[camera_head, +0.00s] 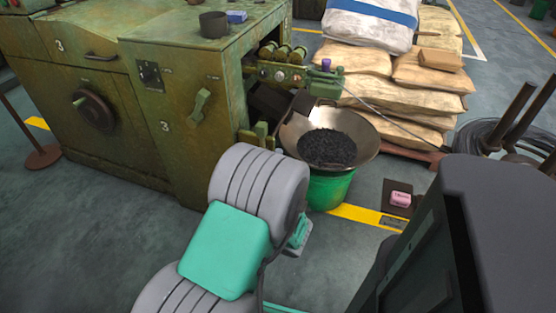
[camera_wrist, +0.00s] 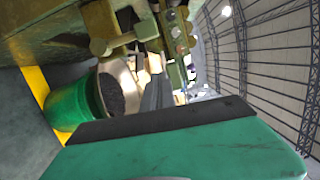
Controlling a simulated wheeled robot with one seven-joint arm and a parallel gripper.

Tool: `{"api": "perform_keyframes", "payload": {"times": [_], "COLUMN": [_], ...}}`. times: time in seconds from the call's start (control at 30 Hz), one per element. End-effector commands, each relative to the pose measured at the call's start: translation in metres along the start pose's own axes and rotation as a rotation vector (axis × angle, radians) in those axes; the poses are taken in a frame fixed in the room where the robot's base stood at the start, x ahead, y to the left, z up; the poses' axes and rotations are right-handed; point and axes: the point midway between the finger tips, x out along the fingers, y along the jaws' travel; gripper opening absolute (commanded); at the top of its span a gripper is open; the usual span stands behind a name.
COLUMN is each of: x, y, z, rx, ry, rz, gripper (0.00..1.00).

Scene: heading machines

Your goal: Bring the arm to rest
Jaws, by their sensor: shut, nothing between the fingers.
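My arm, with grey rounded links and teal covers, reaches up from the bottom of the head view. Its end is mostly hidden behind the links there. In the wrist view the green gripper body with a dark edge fills the bottom. My gripper (camera_wrist: 157,82) shows beyond that edge as two dark fingers close together, shut and empty. It points toward the green machine (camera_head: 180,110), with the wide metal pan (camera_head: 365,157) of dark small parts on a green bucket (camera_head: 330,189) nearby. In the wrist view the bucket (camera_wrist: 74,104) is left of the fingers.
Stacked sacks (camera_head: 395,95) stand behind the pan. A pink block (camera_head: 400,199) lies on a dark floor plate right of the bucket. A wire coil (camera_head: 505,140) is at the right. A dark cup (camera_head: 213,24) and blue block (camera_head: 236,16) sit on the machine. Floor at lower left is clear.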

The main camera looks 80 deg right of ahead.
Motion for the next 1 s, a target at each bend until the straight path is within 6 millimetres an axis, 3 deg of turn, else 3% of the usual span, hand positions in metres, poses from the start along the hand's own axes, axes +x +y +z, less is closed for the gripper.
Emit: {"api": "perform_keyframes", "payload": {"times": [0.33,0.43,0.47,0.57,0.6,0.67,0.73,0.8,0.87,0.9,0.97,1.0], "x": [0.001,0.004,0.005,0.003,-0.003,-0.018,-0.044,-0.079,-0.117,-0.145,-0.191,-0.223], "y": [-0.001,-0.009,-0.014,-0.032,-0.039,-0.048,-0.059,-0.070,-0.082,-0.090,-0.104,-0.116], "z": [0.002,0.026,0.040,0.113,0.148,0.200,0.257,0.308,0.345,0.367,0.392,0.404], "rx": [-0.002,-0.037,-0.061,-0.183,-0.247,-0.356,-0.493,-0.641,-0.781,-0.880,-1.037,-1.147], "ry": [-0.004,-0.067,-0.105,-0.295,-0.391,-0.538,-0.710,-0.883,-1.033,-1.134,-1.282,-1.380], "rz": [0.001,0.016,0.024,0.066,0.086,0.112,0.133,0.146,0.149,0.145,0.134,0.121], "gripper": [0.00,0.00,0.00,0.00,0.00,0.00,0.00,0.00,0.00,0.00,0.00,0.00]}}
